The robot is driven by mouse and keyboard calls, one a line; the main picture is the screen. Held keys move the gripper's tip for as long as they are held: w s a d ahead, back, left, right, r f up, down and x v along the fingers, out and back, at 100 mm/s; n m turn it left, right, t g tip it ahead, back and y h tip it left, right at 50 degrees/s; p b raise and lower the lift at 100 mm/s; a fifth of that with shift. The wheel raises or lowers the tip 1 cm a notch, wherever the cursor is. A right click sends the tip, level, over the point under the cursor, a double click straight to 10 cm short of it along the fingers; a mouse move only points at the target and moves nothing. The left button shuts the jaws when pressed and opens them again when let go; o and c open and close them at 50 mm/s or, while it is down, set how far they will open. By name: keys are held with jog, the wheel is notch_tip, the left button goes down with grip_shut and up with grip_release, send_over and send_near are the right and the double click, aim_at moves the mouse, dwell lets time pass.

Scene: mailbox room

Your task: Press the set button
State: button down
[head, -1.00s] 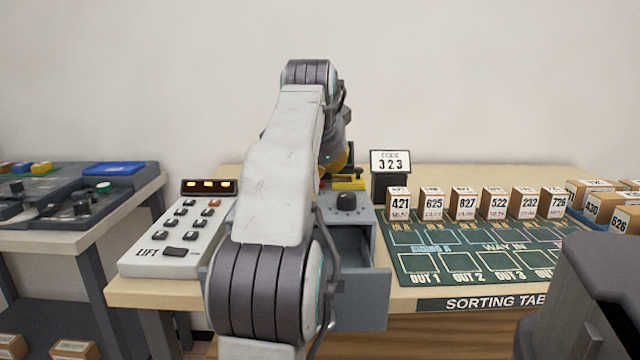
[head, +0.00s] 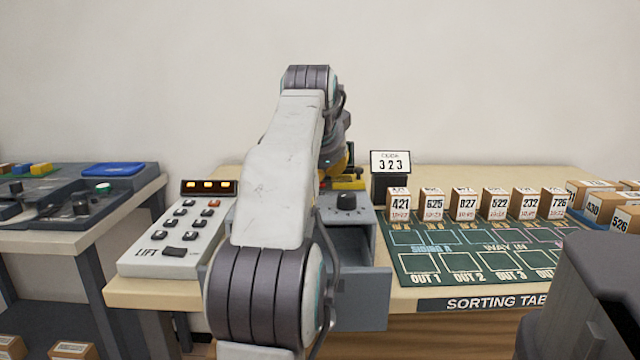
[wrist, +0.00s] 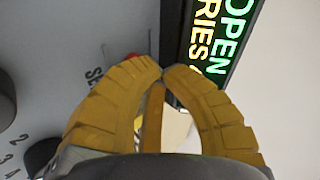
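The set button, red (wrist: 133,57), shows only as a sliver in the wrist view, behind my left finger and beside a partly hidden label starting "SE". My gripper (wrist: 162,74) has yellow fingers whose tips meet, with nothing seen pinched between them. The tips look close to the button; I cannot tell whether they touch it. The button sits on a grey box (head: 366,215) with a black knob (head: 346,201). In the head view my arm hides the button and most of my gripper.
A lit sign reading "OPEN" (wrist: 232,40) stands close beside the fingertips. The grey box's drawer (head: 362,298) is open at its front. A lift keypad (head: 178,238) lies left, a code display (head: 390,163) and numbered boxes (head: 465,204) right.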

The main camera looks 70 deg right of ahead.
aim_at(325, 184)
jog(key=shift+f+b, duration=0.35)
jog(key=shift+f, duration=0.4)
dwell(0.6)
jog(key=shift+r, duration=0.1)
jog(key=shift+r+p, duration=0.95)
jog(key=shift+p, duration=0.1)
jog(key=shift+r, duration=0.1)
notch_tip(325, 184, up, 5)
jog(key=p, duration=0.5)
dwell(0.9)
